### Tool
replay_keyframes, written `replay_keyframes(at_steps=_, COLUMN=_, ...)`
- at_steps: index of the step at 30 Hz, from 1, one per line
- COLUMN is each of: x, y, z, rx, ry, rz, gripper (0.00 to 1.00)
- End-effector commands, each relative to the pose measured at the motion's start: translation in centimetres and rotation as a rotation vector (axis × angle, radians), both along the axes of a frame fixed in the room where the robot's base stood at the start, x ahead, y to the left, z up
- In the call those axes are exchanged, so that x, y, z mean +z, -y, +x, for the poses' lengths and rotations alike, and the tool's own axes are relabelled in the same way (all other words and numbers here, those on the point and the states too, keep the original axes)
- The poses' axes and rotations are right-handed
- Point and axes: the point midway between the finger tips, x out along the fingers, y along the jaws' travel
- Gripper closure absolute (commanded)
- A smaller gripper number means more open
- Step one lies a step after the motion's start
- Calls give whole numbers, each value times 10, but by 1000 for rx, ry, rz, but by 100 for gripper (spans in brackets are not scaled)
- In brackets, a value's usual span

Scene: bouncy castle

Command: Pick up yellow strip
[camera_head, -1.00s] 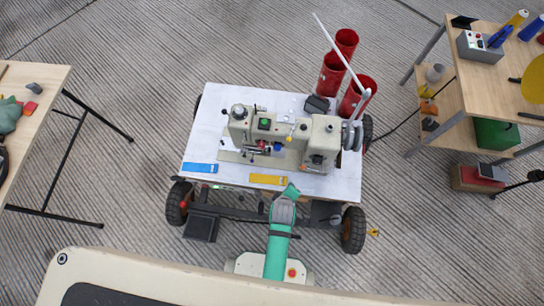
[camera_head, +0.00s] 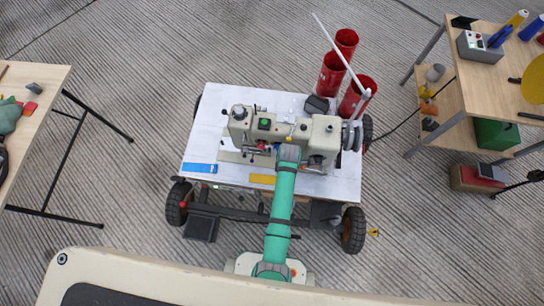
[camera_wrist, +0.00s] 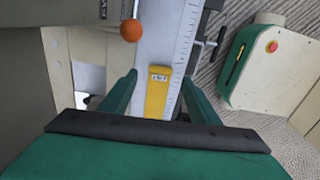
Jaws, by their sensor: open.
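The yellow strip (camera_head: 262,179) lies flat near the front edge of the white cart top, in front of the sewing machine (camera_head: 265,128). My arm reaches over the cart just right of the strip in the head view, where the gripper fingers cannot be made out. In the wrist view my gripper (camera_wrist: 158,76) is open and empty. Its two green fingers frame the yellow strip (camera_wrist: 157,95), which appears between them with clear gaps on both sides. The strip's near end is hidden by the gripper body. The height of the fingers above it cannot be told.
A blue strip (camera_head: 200,168) lies on the cart left of the yellow one. The sewing machine stands close behind. An orange ball-shaped knob (camera_wrist: 132,30) and a ruler-marked edge (camera_wrist: 186,40) show near the fingers. Red cylinders (camera_head: 357,96) stand at the back right.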

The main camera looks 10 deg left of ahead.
Motion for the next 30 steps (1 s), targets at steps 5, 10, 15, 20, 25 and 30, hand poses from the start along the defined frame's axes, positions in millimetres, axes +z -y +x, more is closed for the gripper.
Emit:
replay_keyframes(at_steps=5, x=-26, y=-2, z=-1, rx=0, ry=-1, rz=0, gripper=44)
replay_keyframes(at_steps=10, x=-40, y=-2, z=-2, rx=-1, ry=-1, rz=0, gripper=44)
replay_keyframes(at_steps=15, x=-42, y=-2, z=-1, rx=-1, ry=1, rz=0, gripper=44)
replay_keyframes(at_steps=20, x=-42, y=-2, z=-1, rx=-1, ry=1, rz=0, gripper=63)
replay_keyframes(at_steps=25, x=-41, y=-2, z=-1, rx=-1, ry=1, rz=0, gripper=87)
replay_keyframes(at_steps=30, x=-41, y=-2, z=-1, rx=-1, ry=1, rz=0, gripper=88)
